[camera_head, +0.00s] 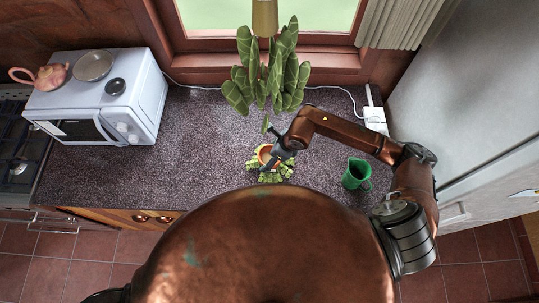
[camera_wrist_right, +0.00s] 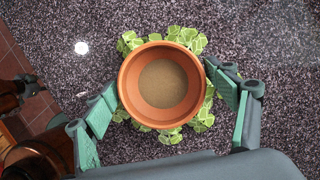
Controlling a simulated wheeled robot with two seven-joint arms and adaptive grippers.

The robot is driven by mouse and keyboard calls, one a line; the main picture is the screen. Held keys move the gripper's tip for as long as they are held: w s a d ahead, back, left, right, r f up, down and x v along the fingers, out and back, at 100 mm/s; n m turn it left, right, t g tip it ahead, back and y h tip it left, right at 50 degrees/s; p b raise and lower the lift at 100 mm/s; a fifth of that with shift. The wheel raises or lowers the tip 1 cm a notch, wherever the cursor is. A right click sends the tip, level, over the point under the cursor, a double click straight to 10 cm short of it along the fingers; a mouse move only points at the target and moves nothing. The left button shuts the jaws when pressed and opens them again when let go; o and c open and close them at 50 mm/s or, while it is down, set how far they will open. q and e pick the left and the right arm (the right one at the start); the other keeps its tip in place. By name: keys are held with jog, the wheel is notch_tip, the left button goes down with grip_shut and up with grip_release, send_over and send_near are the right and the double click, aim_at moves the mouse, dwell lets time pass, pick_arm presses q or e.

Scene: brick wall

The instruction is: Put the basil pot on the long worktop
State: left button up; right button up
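My right gripper (camera_head: 277,155) is over the pot. In its wrist view the right gripper (camera_wrist_right: 160,82) is open, a finger on each side of the pot, with small gaps visible. My left gripper is out of view.
A green jug (camera_head: 355,174) stands right of the pot. A white microwave (camera_head: 105,105) with things on top is at the left. A large leafy plant (camera_head: 268,75) is at the back by the window. The worktop between microwave and pot is clear.

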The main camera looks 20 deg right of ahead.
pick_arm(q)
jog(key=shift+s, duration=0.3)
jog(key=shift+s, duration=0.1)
pick_arm(e)
jog(key=shift+r, duration=0.1)
jog(key=shift+r, duration=0.2)
jog(key=b+v, duration=0.2)
jog(key=v, duration=0.8)
jog(key=shift+d+r, duration=0.1)
jog(key=shift+r, duration=0.15)
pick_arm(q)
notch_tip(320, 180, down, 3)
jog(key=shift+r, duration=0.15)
pick_arm(e)
jog(key=shift+s+d+r, duration=0.15)
jog(key=shift+s+r, duration=0.05)
jog(key=shift+r, duration=0.35)
jog(key=shift+s+f, duration=0.1)
